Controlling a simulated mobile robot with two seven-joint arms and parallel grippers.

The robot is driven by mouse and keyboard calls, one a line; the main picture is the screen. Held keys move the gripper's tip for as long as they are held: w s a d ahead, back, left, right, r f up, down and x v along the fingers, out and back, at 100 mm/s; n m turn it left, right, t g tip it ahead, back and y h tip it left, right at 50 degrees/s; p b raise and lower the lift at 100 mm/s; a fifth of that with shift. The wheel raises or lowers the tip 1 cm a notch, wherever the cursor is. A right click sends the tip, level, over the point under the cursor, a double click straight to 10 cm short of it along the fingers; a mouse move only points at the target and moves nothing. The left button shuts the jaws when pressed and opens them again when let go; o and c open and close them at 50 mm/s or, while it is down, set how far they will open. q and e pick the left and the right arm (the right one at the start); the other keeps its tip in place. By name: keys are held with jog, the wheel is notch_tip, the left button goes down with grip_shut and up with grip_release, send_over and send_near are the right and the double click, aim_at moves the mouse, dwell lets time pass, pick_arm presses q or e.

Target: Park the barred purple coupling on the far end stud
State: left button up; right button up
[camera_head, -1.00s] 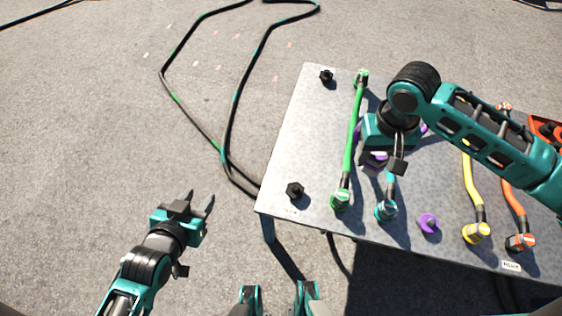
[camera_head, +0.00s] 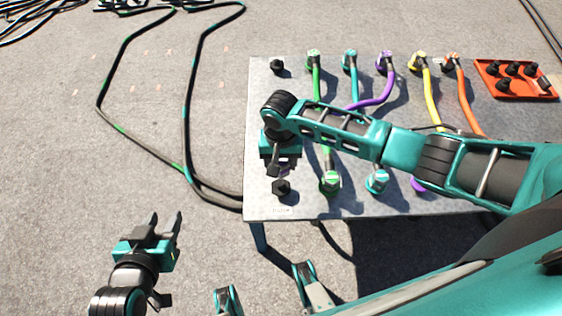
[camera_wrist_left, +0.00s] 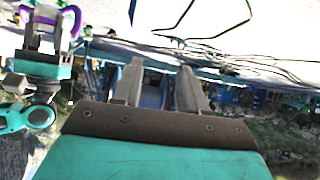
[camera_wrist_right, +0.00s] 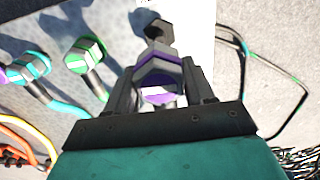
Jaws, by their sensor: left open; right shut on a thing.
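The barred purple coupling (camera_wrist_right: 158,90) is in my right gripper (camera_wrist_right: 160,88), with a pale bar visible on it in the right wrist view. In the head view this gripper (camera_head: 283,168) is over the table's left end, just behind the near black stud (camera_head: 281,187). Another black stud (camera_head: 277,66) stands at the far left corner. The purple cable (camera_head: 375,101) runs back to its far connector. My left gripper (camera_head: 165,225) is open and empty, off the table.
Green (camera_head: 331,182) and teal (camera_head: 377,181) near couplings stand right of my right gripper. Yellow (camera_head: 432,100) and orange (camera_head: 468,100) cables lie further right. An orange tray (camera_head: 515,92) with black pieces is at the back right. My right arm hides part of the table.

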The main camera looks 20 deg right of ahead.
aim_at(280, 182)
notch_tip(280, 182, down, 2)
jog(key=b, duration=0.2)
jog(key=shift+f+b, duration=0.15)
jog(key=shift+b, duration=0.2)
jog(key=shift+f+b, duration=0.65)
jog(key=shift+b, duration=0.25)
notch_tip(280, 182, down, 3)
jog(key=b, duration=0.4)
jog(key=shift+f, duration=0.9)
jog(key=shift+r, duration=0.1)
jog(key=shift+p, duration=0.35)
